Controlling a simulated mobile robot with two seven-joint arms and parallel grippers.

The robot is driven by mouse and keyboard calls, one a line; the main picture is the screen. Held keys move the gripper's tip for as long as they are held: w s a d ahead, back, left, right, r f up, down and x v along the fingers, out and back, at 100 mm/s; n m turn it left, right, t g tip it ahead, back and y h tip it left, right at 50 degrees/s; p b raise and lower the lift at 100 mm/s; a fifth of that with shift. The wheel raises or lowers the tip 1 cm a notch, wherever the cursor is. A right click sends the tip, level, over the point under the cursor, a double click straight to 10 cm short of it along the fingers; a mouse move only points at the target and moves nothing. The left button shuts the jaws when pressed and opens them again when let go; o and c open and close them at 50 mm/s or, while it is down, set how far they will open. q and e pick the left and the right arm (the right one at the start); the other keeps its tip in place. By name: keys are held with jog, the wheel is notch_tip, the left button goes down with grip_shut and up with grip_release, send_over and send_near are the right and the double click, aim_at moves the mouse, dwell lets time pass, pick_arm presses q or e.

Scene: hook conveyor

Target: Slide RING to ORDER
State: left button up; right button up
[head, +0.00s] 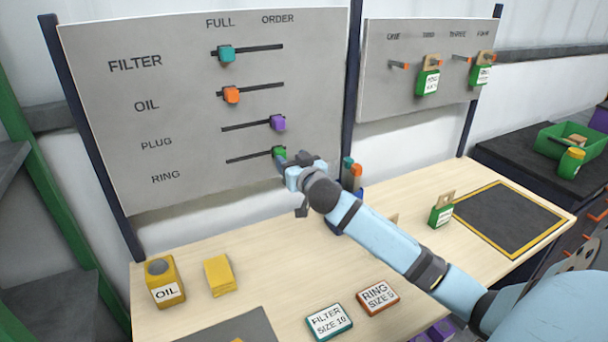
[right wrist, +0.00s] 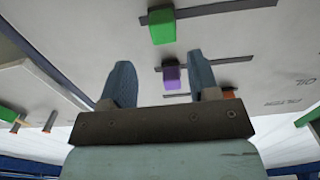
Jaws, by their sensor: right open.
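The RING slider is a green block (head: 279,153) at the right end of its slot, in the ORDER column on the grey board (head: 190,130). My right gripper (head: 290,168) is just right of and below it, covering part of that area. In the right wrist view the jaws (right wrist: 160,68) are open and empty. There the green block (right wrist: 161,26) lies beyond the fingertips, apart from them, and the purple PLUG slider (right wrist: 172,77) shows between the fingers. My left gripper is not in view.
The PLUG slider (head: 278,122) is also at ORDER, while the teal FILTER (head: 226,53) and orange OIL (head: 231,94) sliders sit at FULL. Below, the table (head: 260,265) holds an oil can (head: 165,281), a yellow block (head: 219,275) and label cards (head: 378,297).

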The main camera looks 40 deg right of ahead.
jog(key=v, duration=0.7)
jog(key=shift+s+b, duration=0.2)
jog(key=shift+b, duration=0.15)
jog(key=shift+f, duration=0.1)
